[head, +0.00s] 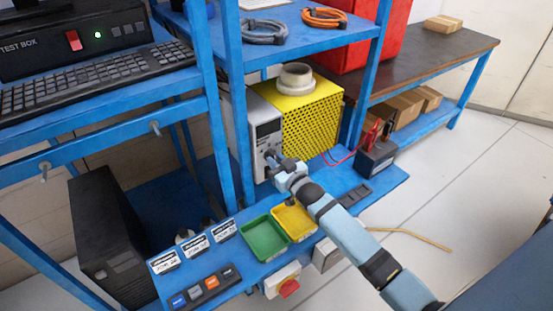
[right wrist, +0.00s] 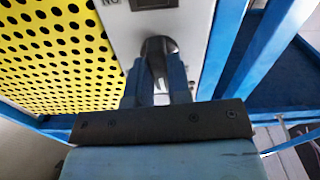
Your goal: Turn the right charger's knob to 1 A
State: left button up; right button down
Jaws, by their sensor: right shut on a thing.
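The right charger is a yellow perforated box (head: 305,118) with a pale grey front panel (head: 266,132), standing on the blue lower shelf. In the right wrist view its panel (right wrist: 187,28) fills the upper middle. A dark round knob (right wrist: 157,46) sits low on that panel. My right gripper (head: 271,159) reaches the lower part of the panel. In the right wrist view its two fingers (right wrist: 161,78) are shut on the knob, one on each side. The fingers hide part of the knob, and its scale and setting cannot be read. My left gripper is not in view.
A white roll (head: 295,80) lies on the charger. A blue post (head: 240,150) stands close to its left. Green (head: 264,238) and yellow (head: 294,222) trays lie in front, below my right arm. A dark battery-like box (head: 377,158) with red leads sits to the right.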

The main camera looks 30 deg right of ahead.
jog(key=n, duration=0.7)
jog(key=shift+n, duration=0.6)
jog(key=c, duration=1.1)
grip_release()
jog(key=shift+o, duration=0.2)
jog(key=s+d+b, duration=0.1)
jog(key=s, duration=1.2)
jog(key=shift+s+b, duration=0.3)
jog(key=shift+s, duration=0.1)
